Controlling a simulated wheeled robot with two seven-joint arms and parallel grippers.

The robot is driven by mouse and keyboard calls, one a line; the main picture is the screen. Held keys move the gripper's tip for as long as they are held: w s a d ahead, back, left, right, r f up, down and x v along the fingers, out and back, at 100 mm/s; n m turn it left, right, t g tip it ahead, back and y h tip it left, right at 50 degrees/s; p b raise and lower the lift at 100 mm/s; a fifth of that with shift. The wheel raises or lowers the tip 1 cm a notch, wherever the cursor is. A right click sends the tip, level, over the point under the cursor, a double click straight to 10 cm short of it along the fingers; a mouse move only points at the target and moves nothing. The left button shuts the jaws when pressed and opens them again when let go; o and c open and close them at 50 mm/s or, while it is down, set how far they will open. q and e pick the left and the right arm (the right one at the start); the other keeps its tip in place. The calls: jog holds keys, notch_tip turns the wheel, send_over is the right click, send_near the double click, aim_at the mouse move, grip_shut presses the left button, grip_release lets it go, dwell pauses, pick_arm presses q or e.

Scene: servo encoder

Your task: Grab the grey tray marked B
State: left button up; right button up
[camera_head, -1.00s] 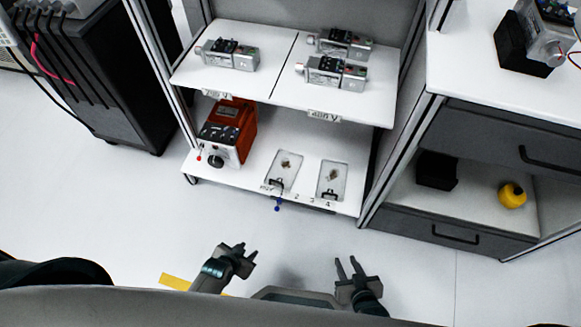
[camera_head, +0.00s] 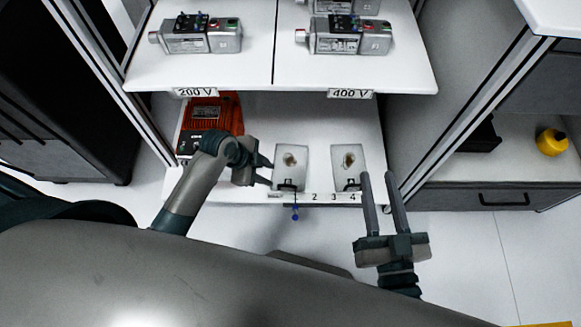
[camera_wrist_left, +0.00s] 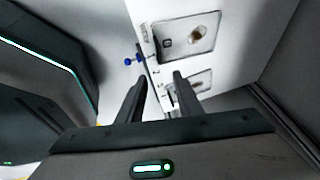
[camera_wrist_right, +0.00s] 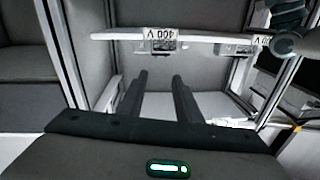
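Two flat grey trays lie side by side on the lower shelf, a left one (camera_head: 282,170) and a right one (camera_head: 341,170). Each carries a small brownish part and has a dark handle at its front edge. I cannot read a letter B on either. My left gripper (camera_head: 269,172) is open and empty just left of the left tray. My right gripper (camera_head: 379,178) is open and empty, its fingers pointing at the shelf's front edge, right of the right tray. The left wrist view shows both trays beyond the open fingers (camera_wrist_left: 157,76). The right wrist view shows empty open fingers (camera_wrist_right: 160,76).
An orange device (camera_head: 212,116) stands on the lower shelf behind my left arm. The upper shelf (camera_head: 262,72), labelled 200 V and 400 V, overhangs with several grey servo units. A blue knob (camera_head: 295,214) hangs at the lower front edge. A yellow object (camera_head: 552,142) lies right.

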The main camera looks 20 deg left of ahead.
pick_arm(q)
jog(key=shift+r, duration=0.1)
pick_arm(e)
jog(key=shift+r, duration=0.2)
